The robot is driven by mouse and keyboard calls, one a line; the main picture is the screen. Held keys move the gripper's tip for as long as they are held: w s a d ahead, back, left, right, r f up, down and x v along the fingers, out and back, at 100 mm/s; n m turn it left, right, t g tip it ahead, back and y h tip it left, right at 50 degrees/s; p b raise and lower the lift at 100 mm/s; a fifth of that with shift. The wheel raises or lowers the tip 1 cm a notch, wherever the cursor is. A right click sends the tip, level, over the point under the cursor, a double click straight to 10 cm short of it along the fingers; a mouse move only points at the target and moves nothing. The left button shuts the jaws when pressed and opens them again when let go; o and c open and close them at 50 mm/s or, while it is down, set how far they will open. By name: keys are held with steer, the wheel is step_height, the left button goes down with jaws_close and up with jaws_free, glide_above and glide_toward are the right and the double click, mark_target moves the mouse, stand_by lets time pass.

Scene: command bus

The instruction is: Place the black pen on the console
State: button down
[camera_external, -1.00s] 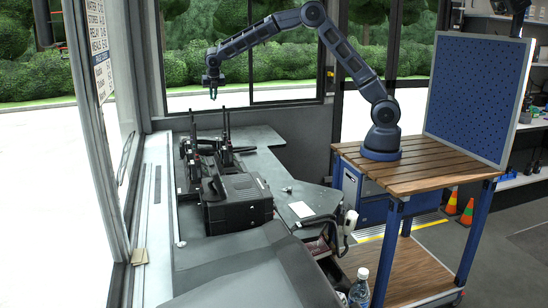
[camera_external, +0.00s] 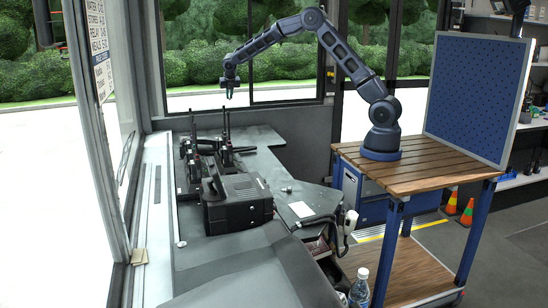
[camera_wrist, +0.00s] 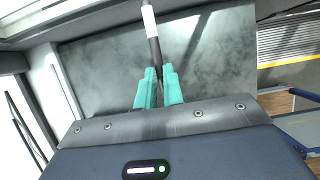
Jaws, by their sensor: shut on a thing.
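My gripper (camera_external: 229,94) hangs pointing down above the far part of the dark console top (camera_external: 262,137), with a clear gap below it. In the wrist view, its teal fingers (camera_wrist: 158,88) are closed on the black pen (camera_wrist: 154,48), which has a white section near its far end. The pen sticks out beyond the fingertips, tilted slightly. The part between the fingers is hidden. The pen is too small to make out in the external view.
Upright black radios (camera_external: 226,140) and a bulky black device (camera_external: 237,203) stand on the console, left of its clear far right part. A white card (camera_external: 301,209) and a handset (camera_external: 349,225) are nearer the front. A window stands behind, and a wooden-topped cart (camera_external: 425,170) at right.

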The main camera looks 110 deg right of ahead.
step_height(320, 180, down, 20)
steer(key=shift+f, duration=0.15)
stand_by(0.7)
steer(key=shift+f, duration=0.1)
steer(key=c, duration=1.5)
jaws_free()
